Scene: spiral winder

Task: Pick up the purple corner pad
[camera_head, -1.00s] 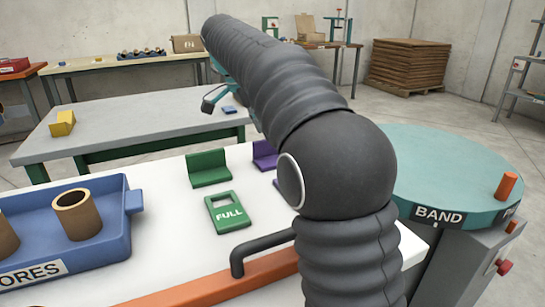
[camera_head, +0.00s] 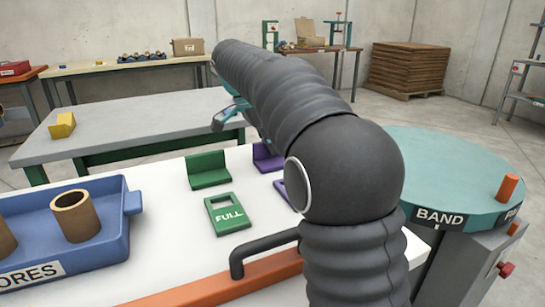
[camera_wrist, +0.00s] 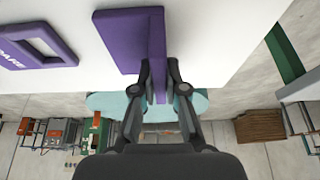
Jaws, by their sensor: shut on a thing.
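The purple corner pad (camera_head: 266,158) stands on the white tabletop beside the green corner pad (camera_head: 208,170), partly hidden by my arm in the head view. In the wrist view the purple corner pad (camera_wrist: 126,40) is an L-shape with its upright wall between my fingers. My gripper (camera_wrist: 160,78) is shut on that wall, one finger on each side. The fingertips are hidden behind my arm in the head view. Whether the pad touches the table is hard to tell.
A green FULL tag (camera_head: 228,213) lies in front of the green pad. A purple tag with an opening (camera_wrist: 36,45) lies near the purple pad. A blue tray (camera_head: 113,250) with cardboard tubes is at left. The teal round turntable (camera_head: 440,175) is at right.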

